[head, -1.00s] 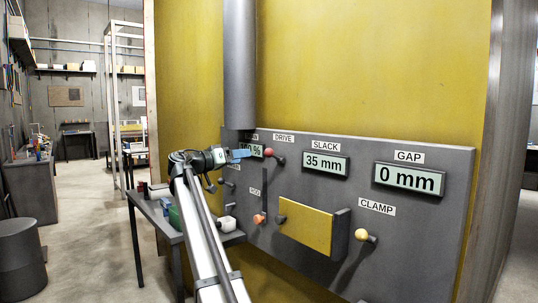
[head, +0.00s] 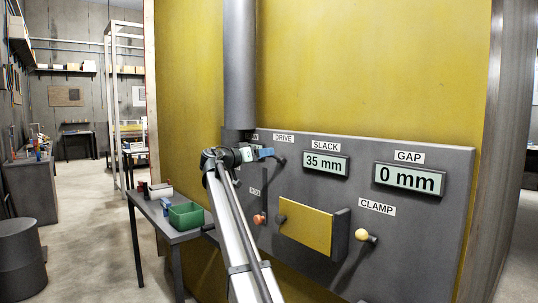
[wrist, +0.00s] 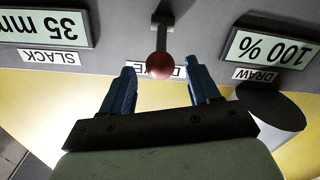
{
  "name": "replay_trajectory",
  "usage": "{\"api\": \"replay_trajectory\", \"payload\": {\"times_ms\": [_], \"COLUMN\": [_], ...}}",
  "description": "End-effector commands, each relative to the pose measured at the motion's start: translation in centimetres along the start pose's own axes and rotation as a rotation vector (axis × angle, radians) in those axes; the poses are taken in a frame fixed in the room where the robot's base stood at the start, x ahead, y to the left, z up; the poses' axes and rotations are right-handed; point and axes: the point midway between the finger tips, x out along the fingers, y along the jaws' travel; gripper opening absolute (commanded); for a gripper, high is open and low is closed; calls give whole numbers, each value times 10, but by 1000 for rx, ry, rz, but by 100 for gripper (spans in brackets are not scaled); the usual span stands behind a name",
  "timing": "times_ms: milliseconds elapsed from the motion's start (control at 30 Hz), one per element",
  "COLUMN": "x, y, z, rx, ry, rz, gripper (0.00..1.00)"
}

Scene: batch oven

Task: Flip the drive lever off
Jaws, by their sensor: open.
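The drive lever has a dark stem and a red ball knob (wrist: 160,66). In the wrist view, which is upside down to the panel, the knob shows centred between my blue fingertips and just ahead of them, with clear gaps on both sides. My gripper (wrist: 163,74) is open and empty, and it also shows in the head view (head: 265,153) in front of the panel, below the DRIVE label (head: 283,138). There the knob is hidden by the fingers. The DRIVE label is partly covered by the knob in the wrist view.
The grey panel carries a SLACK display (head: 325,165) reading 35 mm, a GAP display (head: 409,179) reading 0 mm and a DRAW display (wrist: 268,47) reading 100 %. A yellow-knobbed clamp lever (head: 363,235) and orange knob (head: 259,219) sit lower. A side table (head: 160,222) holds a green bin.

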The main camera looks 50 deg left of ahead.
Motion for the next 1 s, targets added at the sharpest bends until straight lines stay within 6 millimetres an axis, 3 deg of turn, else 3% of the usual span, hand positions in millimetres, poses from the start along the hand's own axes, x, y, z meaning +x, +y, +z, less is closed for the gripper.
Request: {"api": "replay_trajectory", "payload": {"times_ms": [100,300,700,1000], "x": [17,33,37,36], "y": [-1,0,0,0], "z": [0,0,0,0], "rx": [0,0,0,0], "ry": [-1,-1,-1,-1], "rz": [1,0,0,0], "gripper": [61,61,60,31]}}
